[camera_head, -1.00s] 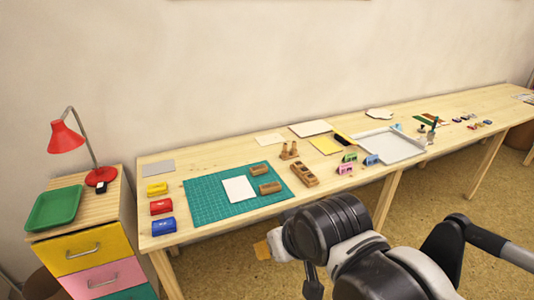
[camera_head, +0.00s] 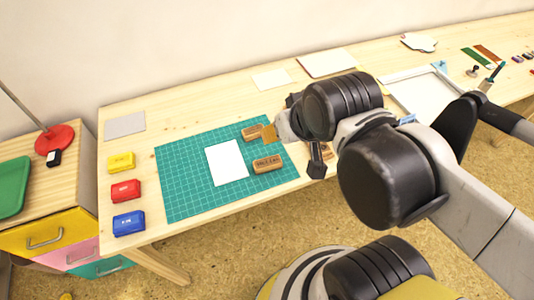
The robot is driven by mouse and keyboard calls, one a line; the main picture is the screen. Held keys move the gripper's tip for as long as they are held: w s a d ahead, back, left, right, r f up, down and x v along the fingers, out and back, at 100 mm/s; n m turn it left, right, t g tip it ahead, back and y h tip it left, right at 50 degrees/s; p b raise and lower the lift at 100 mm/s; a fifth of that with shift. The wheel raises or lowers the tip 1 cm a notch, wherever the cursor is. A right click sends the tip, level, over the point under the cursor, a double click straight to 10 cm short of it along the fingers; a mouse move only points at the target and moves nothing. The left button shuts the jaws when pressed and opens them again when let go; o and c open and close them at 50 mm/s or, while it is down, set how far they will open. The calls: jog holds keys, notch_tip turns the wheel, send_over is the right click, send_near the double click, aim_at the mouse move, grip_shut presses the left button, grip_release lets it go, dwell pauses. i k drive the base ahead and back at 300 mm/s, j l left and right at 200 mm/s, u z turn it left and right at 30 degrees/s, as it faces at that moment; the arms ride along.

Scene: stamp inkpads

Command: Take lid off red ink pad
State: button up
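The red ink pad (camera_head: 125,190) sits on the left end of the wooden table, between a yellow ink pad (camera_head: 121,162) behind it and a blue ink pad (camera_head: 129,222) in front of it. It looks like a closed red box with small pale marking.
The green cutting mat (camera_head: 185,190) lies right of the pads, with a white sheet (camera_head: 226,163) and two wooden stamps, one being the front stamp (camera_head: 267,164). A grey sheet (camera_head: 124,125) lies behind. A drawer cabinet (camera_head: 62,205) with a green tray (camera_head: 13,186) stands left.

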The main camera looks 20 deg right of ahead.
aim_at(128, 189)
jog(key=j+u, duration=0.3)
jog(key=u, duration=0.2)
jog(key=j+u, duration=0.25)
jog(key=u, duration=0.25)
jog(key=i+j+u, duration=0.45)
jog(key=u, duration=0.2)
jog(key=i, duration=0.05)
